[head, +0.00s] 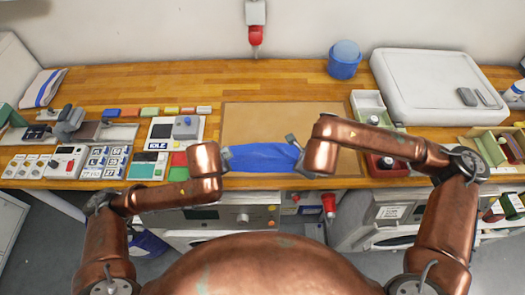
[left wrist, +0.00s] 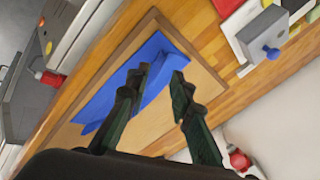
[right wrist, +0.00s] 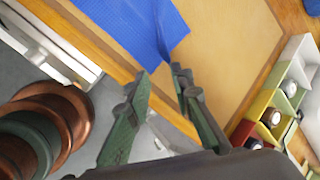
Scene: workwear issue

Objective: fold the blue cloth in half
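The blue cloth (head: 263,157) lies on the tan board (head: 240,118) near the table's front edge. It looks creased at one end in the left wrist view (left wrist: 125,88), and a flat corner shows in the right wrist view (right wrist: 135,25). My left gripper (head: 227,155) is at the cloth's left end, its fingers (left wrist: 159,72) apart with cloth seen beyond them. My right gripper (head: 298,155) is at the cloth's right end. Its fingers (right wrist: 160,73) are apart, just short of a cloth corner. Contact with the cloth cannot be told. My arms partly hide both ends.
Right of the board stand a divided tray (head: 372,106) and a large white case (head: 430,85). A blue tub (head: 344,60) is behind. A grey device (head: 183,128) and colored blocks (head: 165,109) are to the left. The board's back half is clear.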

